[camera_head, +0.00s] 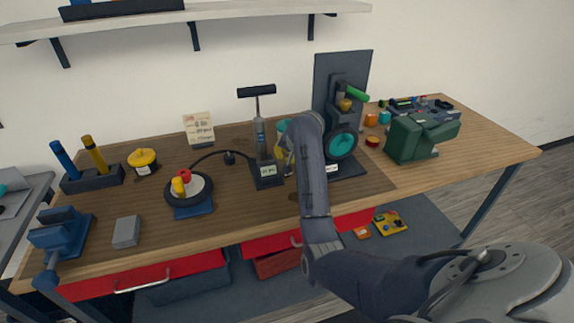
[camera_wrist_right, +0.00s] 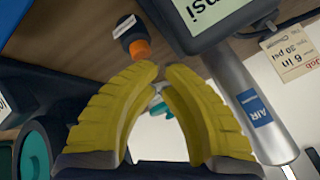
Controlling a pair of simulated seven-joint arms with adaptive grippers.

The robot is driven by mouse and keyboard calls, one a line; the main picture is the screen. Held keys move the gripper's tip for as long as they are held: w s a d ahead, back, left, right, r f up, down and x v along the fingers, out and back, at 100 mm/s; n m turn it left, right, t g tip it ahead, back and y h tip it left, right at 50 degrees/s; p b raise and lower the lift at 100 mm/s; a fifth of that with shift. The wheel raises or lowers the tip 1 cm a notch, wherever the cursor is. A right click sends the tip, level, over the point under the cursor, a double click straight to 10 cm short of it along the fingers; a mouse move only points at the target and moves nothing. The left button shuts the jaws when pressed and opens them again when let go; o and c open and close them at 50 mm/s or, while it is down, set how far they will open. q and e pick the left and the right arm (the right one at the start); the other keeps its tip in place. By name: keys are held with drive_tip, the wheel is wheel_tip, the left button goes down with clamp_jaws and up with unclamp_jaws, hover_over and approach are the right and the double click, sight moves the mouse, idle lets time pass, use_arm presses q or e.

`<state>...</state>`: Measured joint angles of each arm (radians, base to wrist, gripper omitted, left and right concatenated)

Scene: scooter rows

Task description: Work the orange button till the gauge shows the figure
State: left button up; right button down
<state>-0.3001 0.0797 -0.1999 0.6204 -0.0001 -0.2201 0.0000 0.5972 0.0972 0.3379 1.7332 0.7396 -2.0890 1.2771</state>
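In the right wrist view an orange button (camera_wrist_right: 139,48) sits on a short black stub with a white label, just beyond the fingertips. A dark gauge housing (camera_wrist_right: 190,40) with the letters "psi" on its cut-off display is at the top. In the head view the small lit display (camera_head: 268,171) stands at the pump's foot; its figure is too small to read. My right gripper (camera_wrist_right: 162,69) has yellow ribbed fingers with their tips together and nothing seen held. In the head view my right wrist largely hides it beside the pump. My left gripper is not in view.
The grey pump cylinder (camera_wrist_right: 247,100) marked "AIR" stands close to the right fingers. A figure card (camera_head: 199,130) stands behind. A round tyre-like piece (camera_head: 188,189) with a hose lies left of the pump. A dark wheel stand (camera_head: 342,115) and green machine (camera_head: 421,138) stand right.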

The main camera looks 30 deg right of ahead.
drive_tip(key=shift+f, duration=0.45)
idle(0.4)
drive_tip(key=shift+r, duration=0.15)
idle(1.4)
drive_tip(key=shift+r, duration=0.75)
drive_tip(key=shift+r, duration=0.15)
drive_tip(key=shift+r, duration=2.35)
